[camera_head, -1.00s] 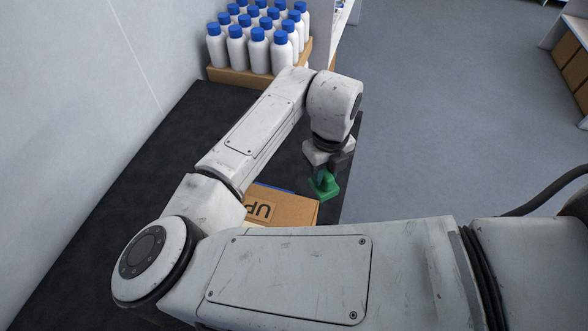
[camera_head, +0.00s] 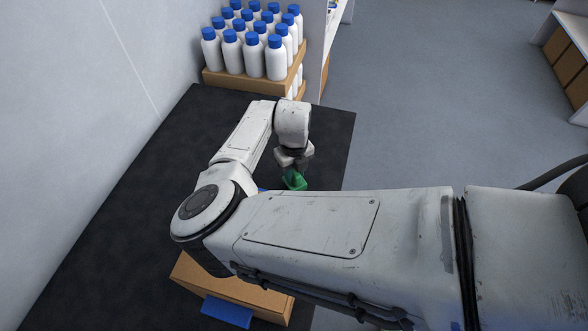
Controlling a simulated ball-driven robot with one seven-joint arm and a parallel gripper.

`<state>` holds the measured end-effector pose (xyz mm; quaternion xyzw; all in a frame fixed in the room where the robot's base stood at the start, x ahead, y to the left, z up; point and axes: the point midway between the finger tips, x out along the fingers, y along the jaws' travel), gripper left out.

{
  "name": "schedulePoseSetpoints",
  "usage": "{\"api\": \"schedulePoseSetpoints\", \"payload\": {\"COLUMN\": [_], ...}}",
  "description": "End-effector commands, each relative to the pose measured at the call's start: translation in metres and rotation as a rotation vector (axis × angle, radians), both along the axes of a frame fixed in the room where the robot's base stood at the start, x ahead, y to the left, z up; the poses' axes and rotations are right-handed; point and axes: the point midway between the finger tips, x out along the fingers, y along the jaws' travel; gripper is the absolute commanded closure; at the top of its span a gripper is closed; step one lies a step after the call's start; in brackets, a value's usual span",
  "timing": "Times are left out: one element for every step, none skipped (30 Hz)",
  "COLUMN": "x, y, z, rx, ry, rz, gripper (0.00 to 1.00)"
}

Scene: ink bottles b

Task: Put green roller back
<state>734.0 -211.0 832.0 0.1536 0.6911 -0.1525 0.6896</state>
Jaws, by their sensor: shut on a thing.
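The green roller (camera_head: 295,179) is held by my gripper (camera_head: 293,163), which is shut on it above the dark table top. Only part of the roller shows, because the gripper covers its top and my forearm lies close below it. A cardboard box (camera_head: 262,301) stands on the table nearer to me, with a blue piece (camera_head: 227,312) at its front. My arm hides much of the area between the box and the roller. I cannot tell how high the roller is above the table.
A cardboard tray (camera_head: 230,83) with several white bottles with blue caps (camera_head: 234,52) stands at the table's far end. The dark table (camera_head: 130,190) is clear along the wall on the left. The table's right edge borders open grey floor (camera_head: 440,120).

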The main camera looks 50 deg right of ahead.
Motion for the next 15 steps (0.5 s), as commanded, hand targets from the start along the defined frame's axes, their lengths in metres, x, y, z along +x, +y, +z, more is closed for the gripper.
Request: {"api": "schedulePoseSetpoints", "payload": {"x": [0.0001, 0.0002, 0.0004, 0.0004, 0.0004, 0.0004, 0.0004, 0.0004, 0.0003, 0.0003, 0.0003, 0.0002, 0.0002, 0.0003, 0.0003], "y": [-0.0004, -0.0004, -0.0004, -0.0003, -0.0003, -0.0003, -0.0003, -0.0003, -0.0002, -0.0002, -0.0002, -0.0003, -0.0003, -0.0001, -0.0001], "z": [-0.0019, -0.0033, -0.0044, -0.0048, -0.0049, -0.0048, -0.0048, -0.0048, -0.0050, -0.0056, -0.0067, -0.0083, -0.0092, -0.0083, -0.0077], "rx": [0.000, -0.001, -0.002, -0.002, -0.002, -0.002, -0.002, -0.002, -0.002, -0.002, -0.002, -0.002, -0.002, -0.001, -0.001], "ry": [0.000, 0.000, -0.001, -0.001, -0.001, -0.001, -0.001, -0.001, -0.001, -0.001, -0.001, -0.001, -0.001, -0.002, -0.002], "rz": [0.000, 0.000, -0.001, -0.001, -0.001, -0.001, -0.001, -0.001, -0.001, -0.001, 0.000, 0.000, 0.000, -0.001, -0.001], "gripper": [0.98, 0.98, 0.98, 0.98, 0.98, 0.98, 0.98, 0.98, 0.98, 0.98, 0.98, 0.98, 0.98, 0.68, 0.64]}}
